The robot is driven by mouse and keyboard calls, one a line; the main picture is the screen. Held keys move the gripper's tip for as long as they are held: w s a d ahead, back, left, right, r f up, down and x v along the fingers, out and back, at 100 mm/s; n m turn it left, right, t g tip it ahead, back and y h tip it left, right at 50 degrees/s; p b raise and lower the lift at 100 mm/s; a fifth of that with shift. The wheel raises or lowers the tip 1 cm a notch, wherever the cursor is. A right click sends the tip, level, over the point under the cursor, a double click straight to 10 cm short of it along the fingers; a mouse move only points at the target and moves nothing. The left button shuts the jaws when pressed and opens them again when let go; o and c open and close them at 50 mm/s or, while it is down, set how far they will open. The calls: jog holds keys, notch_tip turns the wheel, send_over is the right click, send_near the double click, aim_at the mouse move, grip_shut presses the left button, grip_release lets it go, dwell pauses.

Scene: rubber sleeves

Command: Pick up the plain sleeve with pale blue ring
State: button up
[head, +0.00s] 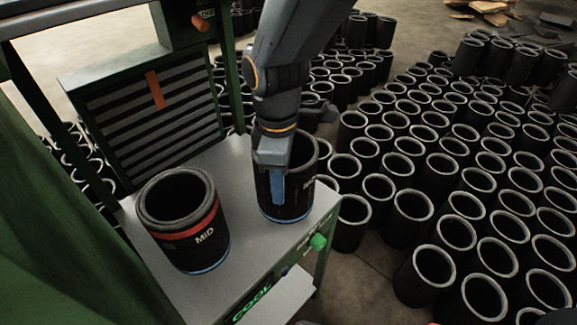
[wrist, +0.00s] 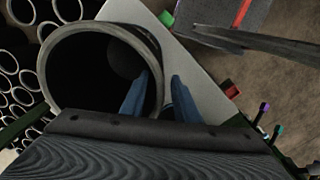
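The plain black sleeve with a pale blue ring (head: 300,205) stands upright at the right of the grey bench top, the ring around its base. Small white lettering on its side is partly hidden. My gripper (head: 277,190) is at its near rim, with one blue finger in front of the outer wall. In the wrist view my gripper (wrist: 158,97) has one finger inside the sleeve's mouth (wrist: 62,75) and one outside, the wall between them. A gap shows beside the outer finger, so it looks open. Another sleeve (head: 185,225), with a red band marked "MID" and a blue base ring, stands to the left.
The bench top (head: 235,160) is narrow, with a green knob (head: 318,241) and a lit "COOL" sign (head: 252,303) at its front. A louvred panel (head: 150,110) stands behind. Many black sleeves (head: 435,200) crowd the floor to the right.

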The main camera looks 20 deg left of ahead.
jog(key=shift+f, duration=1.1)
grip_shut()
jog(key=shift+r, duration=0.1)
dwell(0.5)
